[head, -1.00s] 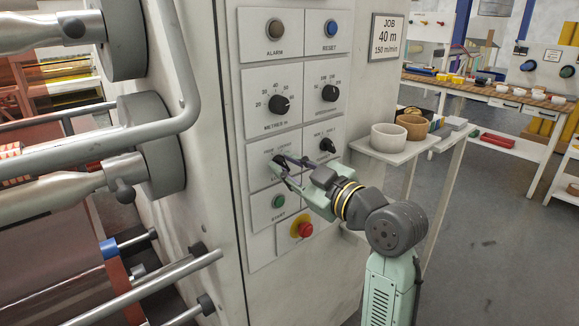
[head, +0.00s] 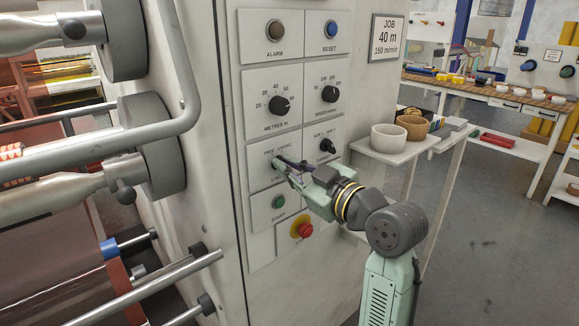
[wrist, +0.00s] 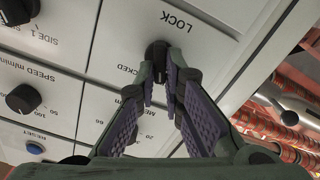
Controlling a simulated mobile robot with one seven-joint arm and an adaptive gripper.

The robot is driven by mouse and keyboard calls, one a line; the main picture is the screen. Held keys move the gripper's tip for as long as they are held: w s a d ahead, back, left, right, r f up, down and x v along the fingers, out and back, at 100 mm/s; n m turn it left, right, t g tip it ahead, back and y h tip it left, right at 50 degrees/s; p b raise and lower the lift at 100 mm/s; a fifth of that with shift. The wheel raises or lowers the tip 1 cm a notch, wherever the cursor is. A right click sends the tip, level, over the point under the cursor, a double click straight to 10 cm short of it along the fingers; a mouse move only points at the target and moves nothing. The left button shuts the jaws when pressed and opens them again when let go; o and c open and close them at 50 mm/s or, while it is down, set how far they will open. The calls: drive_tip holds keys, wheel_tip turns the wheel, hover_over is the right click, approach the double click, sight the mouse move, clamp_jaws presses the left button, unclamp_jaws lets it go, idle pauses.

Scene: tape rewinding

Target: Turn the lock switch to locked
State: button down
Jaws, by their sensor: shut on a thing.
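The lock switch (wrist: 156,49) is a small black knob on a pale panel marked LOCK, with FREE and LOCKED printed above it in the head view. In the wrist view my gripper (wrist: 160,72) has its two purple-padded fingers closed in on the knob, one on each side. In the head view my gripper (head: 284,166) reaches the panel from the right, and its fingers cover most of the knob. Which way the knob points is hard to tell.
The start button (head: 278,202) and red emergency stop (head: 304,230) sit just below my fingers. The side knob (head: 328,146) is to the right, and the metres dial (head: 280,105) above. A small shelf with pots (head: 388,138) stands right of the panel.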

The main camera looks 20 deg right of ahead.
drive_tip(key=shift+w+d+m+p, duration=0.15)
drive_tip(key=shift+m+p, duration=1.15)
drive_tip(key=shift+m, duration=1.35)
drive_tip(key=shift+s+d+m+p, duration=0.15)
drive_tip(key=shift+m+p, duration=1.15)
drive_tip(key=shift+m, duration=1.35)
drive_tip(key=shift+w+f, duration=0.1)
drive_tip(key=c, duration=1.7)
unclamp_jaws()
drive_tip(key=v, duration=1.2)
